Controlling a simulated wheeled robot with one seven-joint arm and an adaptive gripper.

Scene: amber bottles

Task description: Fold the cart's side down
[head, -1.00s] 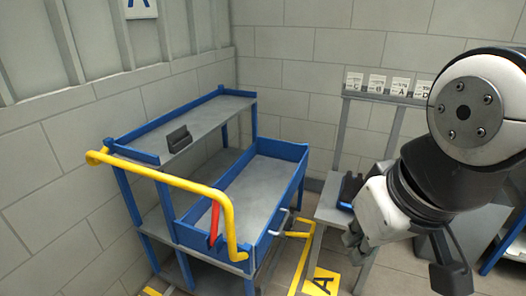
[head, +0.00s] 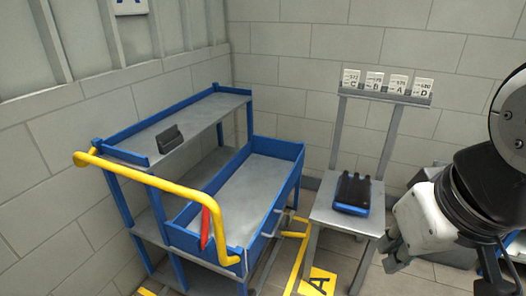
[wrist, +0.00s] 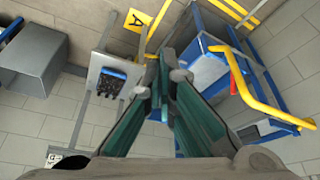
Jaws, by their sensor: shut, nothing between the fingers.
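The cart (head: 225,190) stands against the walls at left, with a blue frame, grey decks and a yellow push handle (head: 150,180). Its lower tray has blue walls all round; the long right-hand side (head: 280,208) stands upright. A red lever (head: 205,228) sits upright by the handle.
A grey stand (head: 325,216) right of the cart holds a blue-based black rack (head: 352,192). Lettered cards (head: 375,80) line a rail above it. A yellow floor marking with an A plate (head: 318,281) lies between cart and stand. A dark block (head: 169,138) rests on the upper shelf.

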